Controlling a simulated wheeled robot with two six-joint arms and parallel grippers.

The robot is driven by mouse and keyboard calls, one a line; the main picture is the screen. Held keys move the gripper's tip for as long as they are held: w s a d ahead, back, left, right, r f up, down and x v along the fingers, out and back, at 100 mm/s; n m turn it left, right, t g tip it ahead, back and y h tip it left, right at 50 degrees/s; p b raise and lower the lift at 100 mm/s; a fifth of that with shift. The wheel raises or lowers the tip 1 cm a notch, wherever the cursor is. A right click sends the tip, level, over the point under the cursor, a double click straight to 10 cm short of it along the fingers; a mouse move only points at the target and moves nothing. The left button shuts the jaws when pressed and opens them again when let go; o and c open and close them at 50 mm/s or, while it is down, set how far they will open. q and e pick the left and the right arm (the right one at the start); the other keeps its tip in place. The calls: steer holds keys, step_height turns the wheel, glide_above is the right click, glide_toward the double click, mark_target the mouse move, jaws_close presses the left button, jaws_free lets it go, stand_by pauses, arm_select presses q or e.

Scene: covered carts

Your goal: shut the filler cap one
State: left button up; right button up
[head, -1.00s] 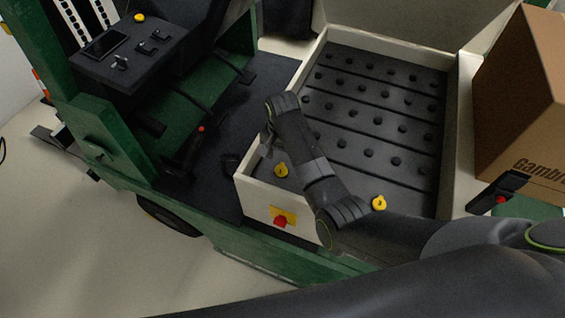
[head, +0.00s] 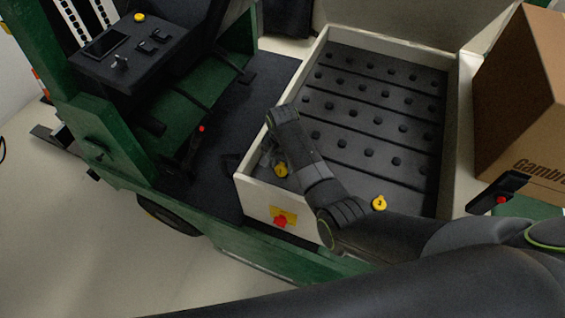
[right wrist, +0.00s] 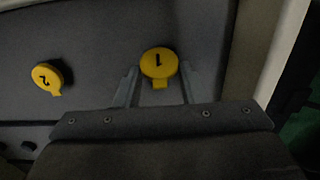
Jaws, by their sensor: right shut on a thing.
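Filler cap one (right wrist: 159,63) is a round yellow cap with a tab and a "1", seen in the right wrist view between my right gripper's two fingers (right wrist: 158,84). My right gripper (head: 268,157) is shut on it. In the head view the yellow cap beside that gripper (head: 281,170) sits at the front left corner of the cream-walled cart bed (head: 318,48); its number is too small to read there. I cannot tell how far the cap is seated. My left gripper is not in view.
Yellow cap two (right wrist: 46,78) lies left of cap one in the wrist view. Another yellow cap (head: 379,203) is right of my forearm. A red knob on a yellow plate (head: 281,220) is on the outer wall. A cardboard box (head: 520,105) stands at right.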

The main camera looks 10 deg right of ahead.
steer(key=shift+w+d+f+g+y, duration=0.1)
steer(key=shift+w+d+g+y, duration=0.1)
steer(key=shift+g+y, duration=0.15)
steer(key=shift+w+d+f+g+y+b, duration=0.15)
steer(key=shift+w+f+g+y+b, duration=0.15)
steer(key=shift+g+b, duration=0.35)
steer(key=g+y+b, duration=0.1)
steer(key=b, duration=0.1)
steer(key=f+g+y+b, duration=0.1)
steer(key=b, duration=0.2)
steer(key=shift+w+d+g+b, duration=0.2)
steer(key=shift+w+g+b, duration=0.15)
steer(key=shift+g, duration=0.05)
steer(key=shift+w+g+y+b, duration=0.1)
steer(key=shift+g+y+b, duration=0.35)
steer(key=shift+b, duration=0.8)
steer(key=o, duration=1)
steer(key=shift+r, duration=0.1)
